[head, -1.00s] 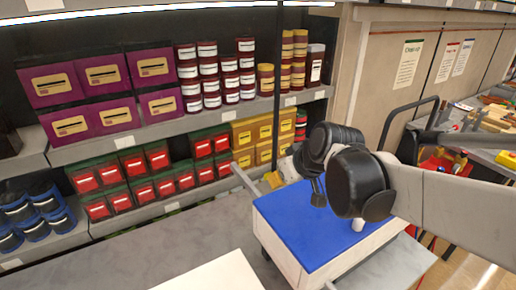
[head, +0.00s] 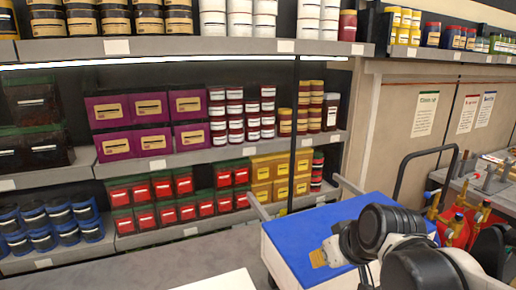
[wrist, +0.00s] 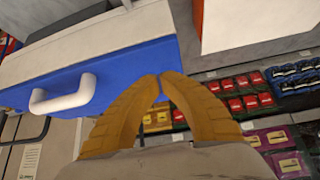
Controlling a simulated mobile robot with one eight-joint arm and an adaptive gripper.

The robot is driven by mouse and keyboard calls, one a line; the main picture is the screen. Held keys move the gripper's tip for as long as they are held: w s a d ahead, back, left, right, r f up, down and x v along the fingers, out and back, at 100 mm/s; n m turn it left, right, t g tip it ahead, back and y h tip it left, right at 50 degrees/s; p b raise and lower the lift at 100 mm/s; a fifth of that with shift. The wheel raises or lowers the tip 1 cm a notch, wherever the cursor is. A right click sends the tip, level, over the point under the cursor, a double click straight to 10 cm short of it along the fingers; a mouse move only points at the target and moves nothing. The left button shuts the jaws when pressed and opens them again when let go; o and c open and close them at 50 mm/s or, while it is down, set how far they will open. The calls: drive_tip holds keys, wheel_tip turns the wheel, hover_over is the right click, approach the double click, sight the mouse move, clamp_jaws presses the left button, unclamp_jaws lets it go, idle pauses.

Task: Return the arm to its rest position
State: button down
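My arm (head: 388,232) reaches in from the lower right of the head view, its black joints bent in front of a blue-topped white cart (head: 293,238). My gripper (head: 318,258), with ribbed orange-yellow fingers, shows against the blue top in the head view. In the wrist view the fingertips of my gripper (wrist: 160,77) meet, with nothing seen between them. A gap shows lower down between the curved fingers. The blue top (wrist: 120,68) lies beyond them there, with a white handle (wrist: 64,94) to the left. The wrist view is turned over, with the shelf goods low at the right.
Shelves with purple bins (head: 115,145), red bins (head: 180,211), yellow bins (head: 261,192) and jars stand behind. A white surface (head: 222,284) is at the bottom edge. A workbench (head: 500,195) with tools and a black curved rail (head: 398,172) are at the right.

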drive_tip(key=s+d+f+m+h+b, duration=0.1)
drive_tip(key=s+d+f+b, duration=0.1)
drive_tip(key=s+f+b, duration=0.2)
drive_tip(key=s+d+f+m+h+b, duration=0.1)
drive_tip(key=s+d+f+m+b, duration=0.1)
drive_tip(key=s+f+b, duration=0.3)
drive_tip(key=s+f, duration=0.4)
drive_tip(key=shift+d, duration=0.4)
drive_tip(key=shift+s, duration=0.1)
